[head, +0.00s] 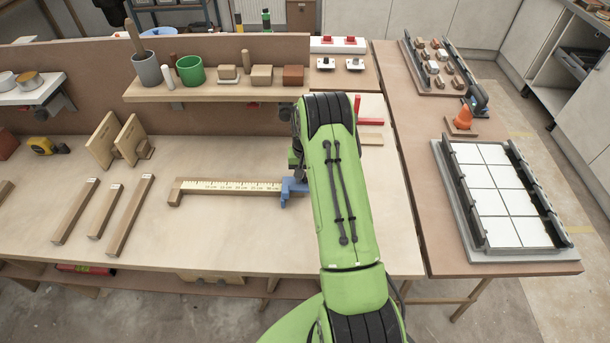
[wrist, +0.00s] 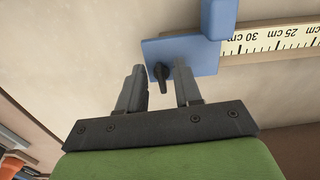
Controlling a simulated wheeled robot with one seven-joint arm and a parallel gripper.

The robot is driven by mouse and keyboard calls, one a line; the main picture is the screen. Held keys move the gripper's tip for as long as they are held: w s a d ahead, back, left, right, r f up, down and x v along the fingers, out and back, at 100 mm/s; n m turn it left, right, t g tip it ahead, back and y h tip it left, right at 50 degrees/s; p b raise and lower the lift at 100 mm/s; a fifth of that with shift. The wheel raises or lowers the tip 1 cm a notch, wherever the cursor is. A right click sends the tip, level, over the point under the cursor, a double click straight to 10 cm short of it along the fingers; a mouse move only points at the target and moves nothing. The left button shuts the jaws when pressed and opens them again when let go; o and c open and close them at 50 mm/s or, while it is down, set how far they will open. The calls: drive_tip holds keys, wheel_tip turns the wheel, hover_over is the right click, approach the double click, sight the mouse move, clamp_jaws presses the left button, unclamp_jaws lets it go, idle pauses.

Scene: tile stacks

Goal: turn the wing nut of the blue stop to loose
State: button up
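The blue stop (head: 293,189) sits at the right end of a wooden measuring rail (head: 225,186) with a centimetre scale on the bench. In the wrist view the blue stop (wrist: 190,55) shows a flat plate, with the rail scale (wrist: 270,42) running off to the right. A dark wing nut (wrist: 161,76) stands on the plate. My gripper (wrist: 158,80) is open, with its fingers on either side of the wing nut and a gap visible on both sides. In the head view my green arm hides the gripper and the wing nut.
Several wooden bars (head: 105,210) lie left of the rail, with two upright boards (head: 115,140) and a yellow tape measure (head: 42,146) behind. A shelf (head: 210,91) with cups and blocks runs along the back. A tile tray (head: 490,248) stands on the right table.

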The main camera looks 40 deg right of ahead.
clamp_jaws()
drive_tip(key=shift+n, duration=0.4)
drive_tip(key=n+b, duration=0.2)
drive_tip(key=shift+d+n, duration=0.15)
drive_tip(key=shift+n, duration=0.25)
drive_tip(key=n, duration=0.2)
drive_tip(key=n+b, duration=0.1)
drive_tip(key=n, duration=0.1)
drive_tip(key=shift+d+n, duration=0.2)
drive_tip(key=shift+n, duration=0.1)
drive_tip(key=n+b, duration=0.1)
drive_tip(key=n, duration=0.3)
drive_tip(key=shift+d+b, duration=0.2)
drive_tip(key=shift+b, duration=0.2)
drive_tip(key=shift+w+d+n+b, duration=0.15)
drive_tip(key=shift+n+b, duration=0.35)
drive_tip(key=shift+n, duration=2)
